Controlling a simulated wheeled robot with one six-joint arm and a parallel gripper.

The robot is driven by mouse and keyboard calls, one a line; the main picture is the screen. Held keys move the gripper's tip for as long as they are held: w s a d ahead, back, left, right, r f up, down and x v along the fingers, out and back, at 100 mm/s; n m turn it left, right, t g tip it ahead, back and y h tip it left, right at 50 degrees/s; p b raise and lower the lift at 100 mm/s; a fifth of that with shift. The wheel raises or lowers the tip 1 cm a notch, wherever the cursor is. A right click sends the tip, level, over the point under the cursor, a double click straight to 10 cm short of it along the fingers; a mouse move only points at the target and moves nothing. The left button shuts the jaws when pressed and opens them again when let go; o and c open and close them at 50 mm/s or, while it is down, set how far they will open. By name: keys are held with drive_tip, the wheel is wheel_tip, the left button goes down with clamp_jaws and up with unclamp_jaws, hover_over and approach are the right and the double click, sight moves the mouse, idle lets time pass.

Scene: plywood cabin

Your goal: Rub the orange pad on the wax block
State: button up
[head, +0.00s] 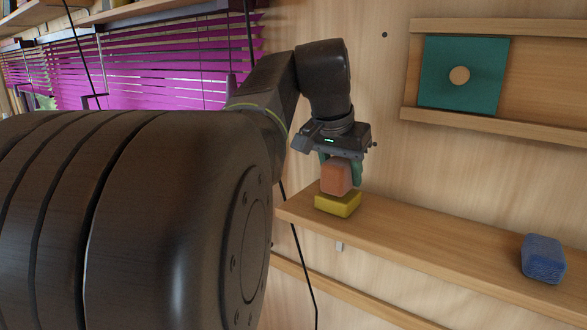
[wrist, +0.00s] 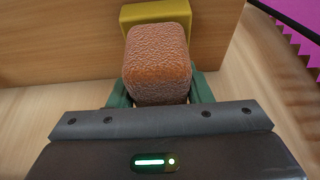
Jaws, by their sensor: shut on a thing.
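The orange pad (head: 336,178) is a small rounded block with a rough, textured face. My gripper (head: 341,165) is shut on it and points down over the left end of the wooden shelf. The wax block (head: 338,205) is yellow and lies on the shelf directly under the pad. The pad is at or just above its top; I cannot tell whether they touch. In the wrist view the pad (wrist: 157,64) sits between the green fingers and hides much of the wax block (wrist: 150,13) behind it.
A blue textured block (head: 544,258) lies farther right on the wooden shelf (head: 430,243). The shelf between the two blocks is clear. Magenta blinds (head: 150,70) hang at the left.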

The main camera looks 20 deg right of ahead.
drive_tip(key=shift+f, duration=0.55)
idle(1.3)
wheel_tip(320, 180, up, 5)
drive_tip(key=p, duration=0.4)
drive_tip(key=shift+r, duration=1.1)
